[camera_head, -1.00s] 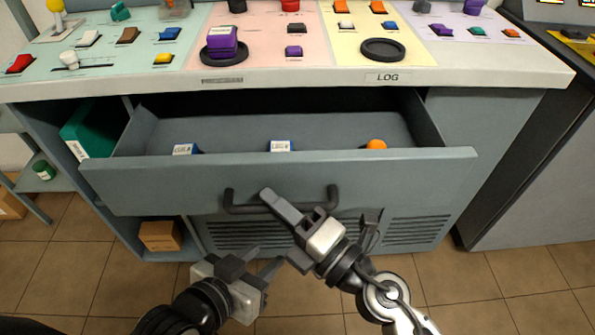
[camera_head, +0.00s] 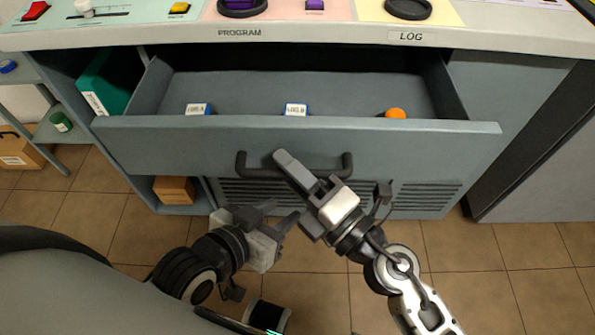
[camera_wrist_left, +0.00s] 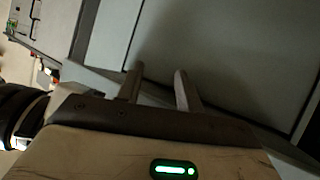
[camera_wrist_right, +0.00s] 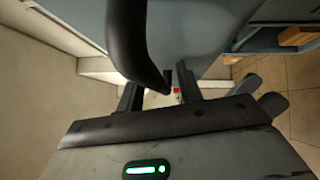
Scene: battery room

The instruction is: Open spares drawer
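The grey spares drawer (camera_head: 190,145) stands pulled out under the counter, its inside visible in the head view. Its dark bar handle (camera_head: 244,168) runs across the front. My right gripper (camera_head: 290,180) is at the handle, with one long finger lying across the bar. In the right wrist view the handle (camera_wrist_right: 135,45) curves down close to the parted fingers; firm contact is unclear. My left gripper (camera_head: 282,217) is open and empty, below the handle and apart from the drawer. Its parted fingers also show in the left wrist view (camera_wrist_left: 158,88).
The drawer holds two blue-and-white boxes (camera_head: 198,109) (camera_head: 296,109) and an orange round item (camera_head: 396,113). The counter (camera_head: 300,35) overhangs behind it. An open shelf with a green binder (camera_head: 105,85) and a brown box (camera_head: 174,190) is at left. Tiled floor (camera_head: 470,265) is clear at lower right.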

